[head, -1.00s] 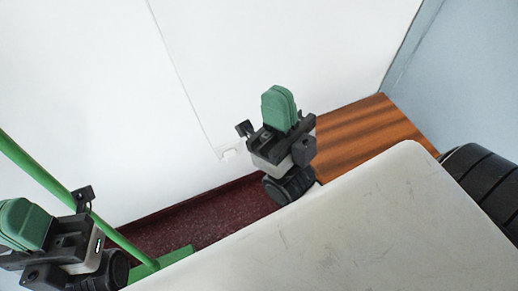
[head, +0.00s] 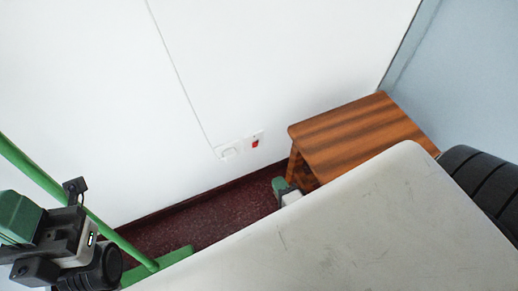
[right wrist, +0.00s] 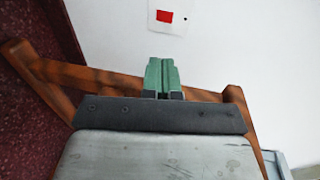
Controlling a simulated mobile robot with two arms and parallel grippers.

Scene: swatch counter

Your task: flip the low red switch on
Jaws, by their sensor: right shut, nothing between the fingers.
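The red switch (head: 255,142) sits on a small white plate low on the white wall, left of the wooden stool. It also shows at the top of the right wrist view (right wrist: 165,16); which way its rocker is set is too small to tell. My right gripper (right wrist: 162,66) is shut and empty, its green fingertips pointing toward the wall below the switch plate, apart from it in the picture. In the head view only the right gripper's green tip (head: 281,186) shows past the counter edge. My left gripper (head: 17,216) is at the lower left, far from the switch; its finger gap is not clear.
A white socket plate (head: 229,150) with a cable line is left of the switch. The wooden stool (head: 355,135) stands close to my right gripper. The pale counter (head: 370,230) hides most of my right arm. A green bar (head: 115,235) is at left.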

